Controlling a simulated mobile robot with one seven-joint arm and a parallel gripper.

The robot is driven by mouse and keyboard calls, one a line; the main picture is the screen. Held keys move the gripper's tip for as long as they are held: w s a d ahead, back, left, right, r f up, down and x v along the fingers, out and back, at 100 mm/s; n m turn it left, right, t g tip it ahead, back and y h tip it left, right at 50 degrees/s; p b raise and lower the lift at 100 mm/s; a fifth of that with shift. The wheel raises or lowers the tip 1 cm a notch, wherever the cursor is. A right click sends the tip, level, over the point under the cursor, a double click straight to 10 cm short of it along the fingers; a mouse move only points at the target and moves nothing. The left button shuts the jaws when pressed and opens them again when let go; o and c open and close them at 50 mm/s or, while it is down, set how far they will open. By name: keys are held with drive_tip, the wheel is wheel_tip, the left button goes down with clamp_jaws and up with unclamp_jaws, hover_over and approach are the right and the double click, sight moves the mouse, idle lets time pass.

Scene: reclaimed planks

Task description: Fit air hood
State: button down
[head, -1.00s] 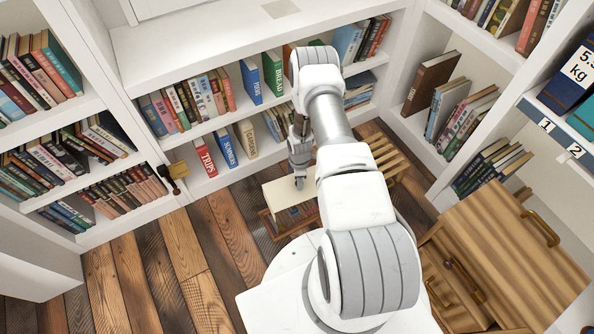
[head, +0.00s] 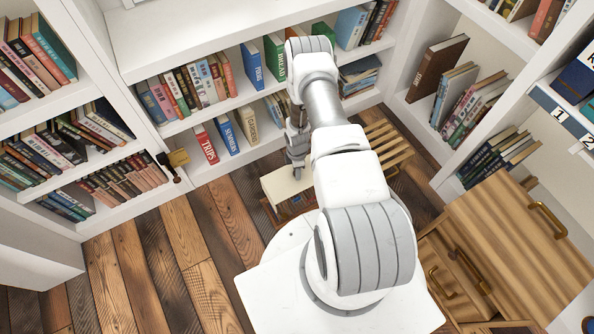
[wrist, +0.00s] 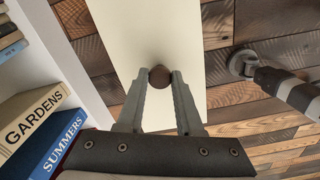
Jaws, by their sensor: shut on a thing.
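My gripper (wrist: 160,78) is shut on a round brown knob (wrist: 160,76) on top of a flat cream panel. Both grey fingertips touch the knob's sides. The cream panel (wrist: 132,30) lies below the gripper in the wrist view. In the head view the panel (head: 276,187) sits low over the floor, with reddish-brown wooden parts (head: 270,212) under its near edge. My arm hides its right part and the knob there. I cannot tell whether the panel is lifted or resting. I cannot identify an air hood for certain.
White bookshelves (head: 205,180) stand close behind; GARDENS (wrist: 32,118) and SUMMERS (wrist: 58,140) are beside the gripper. A slatted wooden piece (head: 388,145) is at right, a wooden cabinet (head: 510,245) at front right. A grey-ended tube (wrist: 300,95) is right of the panel. Plank floor (head: 150,260) is open at left.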

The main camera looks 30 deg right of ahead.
wheel_tip(320, 180, down, 13)
drive_tip(key=b, duration=0.4)
drive_tip(key=shift+b, duration=0.35)
drive_tip(key=shift+f, duration=0.1)
idle(0.5)
drive_tip(key=shift+c, duration=2.4)
unclamp_jaws()
wheel_tip(320, 180, up, 17)
drive_tip(key=p, duration=0.7)
drive_tip(key=shift+r, duration=0.25)
